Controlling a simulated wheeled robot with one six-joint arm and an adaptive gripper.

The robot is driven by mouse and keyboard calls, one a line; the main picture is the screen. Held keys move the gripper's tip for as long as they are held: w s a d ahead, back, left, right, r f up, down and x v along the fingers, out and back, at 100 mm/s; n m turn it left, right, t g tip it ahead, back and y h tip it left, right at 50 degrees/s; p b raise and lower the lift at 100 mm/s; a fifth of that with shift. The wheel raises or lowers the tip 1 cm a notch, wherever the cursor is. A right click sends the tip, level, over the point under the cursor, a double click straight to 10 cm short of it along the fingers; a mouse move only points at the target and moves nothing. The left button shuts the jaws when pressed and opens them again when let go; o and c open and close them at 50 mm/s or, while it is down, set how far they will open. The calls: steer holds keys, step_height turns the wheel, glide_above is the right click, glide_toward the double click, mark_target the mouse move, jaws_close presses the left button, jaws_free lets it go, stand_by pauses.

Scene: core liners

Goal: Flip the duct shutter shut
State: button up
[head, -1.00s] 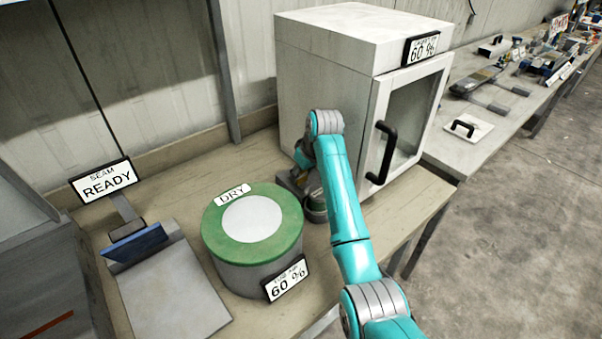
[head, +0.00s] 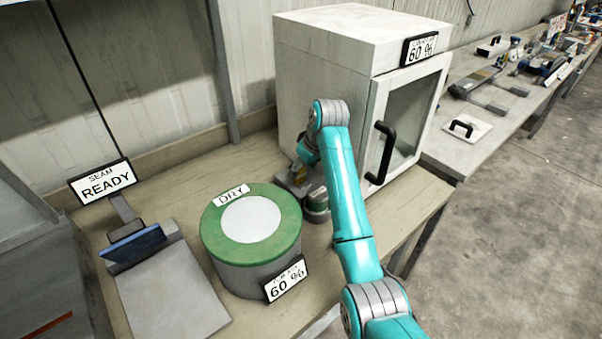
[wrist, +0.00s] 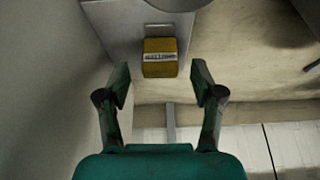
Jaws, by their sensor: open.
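A yellow block (wrist: 160,58) with a small white label, its print too small to read, sits at the edge of a grey plate (wrist: 121,28) in the wrist view. It may be the shutter's tab; I cannot tell the shutter's position. In the head view the grey fixture (head: 291,184) stands beside the white cabinet, partly hidden by my arm. My gripper (wrist: 160,76) is open and empty, with its two teal fingers apart. The yellow block shows between and just beyond the fingertips, with no visible contact. My arm hides the gripper in the head view.
The white cabinet (head: 335,60) with a black door handle stands close behind my arm. A green-topped drum (head: 222,238) marked DRY and a sealer (head: 170,295) with a READY sign are to the left. A lower table on the right holds several tools.

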steer(key=v, duration=0.8)
steer(key=shift+r, duration=0.25)
steer(key=shift+d, duration=0.1)
